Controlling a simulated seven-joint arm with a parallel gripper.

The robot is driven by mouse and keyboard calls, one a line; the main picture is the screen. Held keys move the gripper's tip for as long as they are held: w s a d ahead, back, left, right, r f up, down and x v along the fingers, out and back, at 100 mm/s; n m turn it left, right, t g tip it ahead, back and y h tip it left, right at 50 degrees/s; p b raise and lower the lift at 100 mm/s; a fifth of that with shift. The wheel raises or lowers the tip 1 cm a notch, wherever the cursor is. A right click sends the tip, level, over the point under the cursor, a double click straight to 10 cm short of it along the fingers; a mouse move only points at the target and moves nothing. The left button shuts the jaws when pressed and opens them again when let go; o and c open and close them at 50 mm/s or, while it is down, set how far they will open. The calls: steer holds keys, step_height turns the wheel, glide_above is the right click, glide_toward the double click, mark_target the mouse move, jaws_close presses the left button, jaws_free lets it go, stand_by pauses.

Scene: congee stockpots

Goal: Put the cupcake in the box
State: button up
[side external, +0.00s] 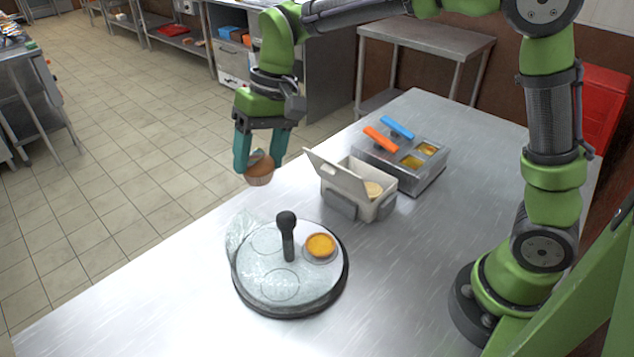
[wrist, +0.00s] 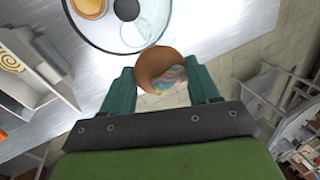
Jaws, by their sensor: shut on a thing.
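The cupcake (side external: 260,171) is brown with a pale pleated base, and my gripper (side external: 262,152) is shut on it, holding it up in the air near the table's left edge. In the wrist view the cupcake (wrist: 158,69) sits between the teal fingers (wrist: 160,88), with a pastel swirl showing on one side. The box (side external: 358,192) is cream with grey latches and stands on the table to the right of the cupcake. Its lid (side external: 335,170) is tilted open, and a pale round thing (side external: 374,189) shows at it. The box's inside is mostly hidden in the side view.
A round tray (side external: 268,286) with a dark upright handle (side external: 287,236), an orange-topped cup (side external: 320,244) and crumpled clear plastic stands in front of the box. A metal container (side external: 428,172) with blue and orange handles stands behind the box. The front left table is clear.

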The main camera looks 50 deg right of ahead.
steer(key=shift+r, duration=0.9)
steer(key=d, duration=2.5)
step_height(320, 180, down, 14)
steer(key=shift+f, duration=0.25)
steer(key=shift+f, duration=0.2)
